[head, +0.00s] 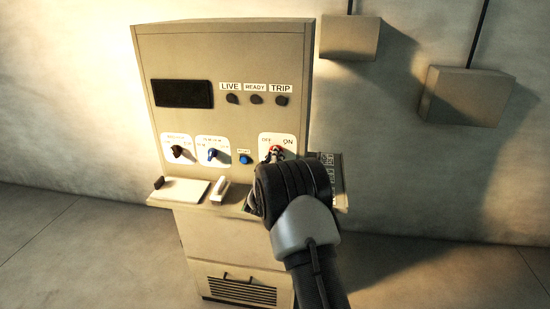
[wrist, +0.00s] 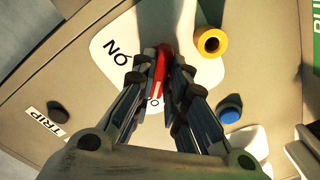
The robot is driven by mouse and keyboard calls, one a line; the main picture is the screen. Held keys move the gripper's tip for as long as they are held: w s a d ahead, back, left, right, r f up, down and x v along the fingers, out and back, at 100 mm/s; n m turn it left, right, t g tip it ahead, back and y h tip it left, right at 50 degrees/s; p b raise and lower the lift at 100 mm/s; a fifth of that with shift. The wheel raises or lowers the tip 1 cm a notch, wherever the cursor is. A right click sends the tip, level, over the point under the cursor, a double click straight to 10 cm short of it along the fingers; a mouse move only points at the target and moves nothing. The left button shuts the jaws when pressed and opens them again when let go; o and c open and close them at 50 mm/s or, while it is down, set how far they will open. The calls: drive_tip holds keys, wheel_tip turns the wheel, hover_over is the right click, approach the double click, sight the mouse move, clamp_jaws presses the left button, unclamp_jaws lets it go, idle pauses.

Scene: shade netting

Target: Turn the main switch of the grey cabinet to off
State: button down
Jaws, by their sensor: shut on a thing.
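The grey cabinet (head: 222,60) stands against the wall. Its main switch is a red handle (head: 276,149) on a white plate marked OFF and ON, at the right of the panel. My gripper (head: 274,158) is at the switch and hides the plate's lower part. In the wrist view, the fingers (wrist: 160,76) are shut on the red handle (wrist: 163,66), one on each side. The ON label (wrist: 115,52) appears upside down to the left. The handle's lower end there lies by a mostly hidden label showing an O.
A yellow ring-shaped part (wrist: 211,42) sits close beside the handle. A narrow shelf (head: 158,200) juts out below. Two boxes (head: 466,95) hang on the wall right.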

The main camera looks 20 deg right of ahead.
drive_tip(key=c, duration=1.6)
unclamp_jaws()
drive_tip(key=v, duration=1.2)
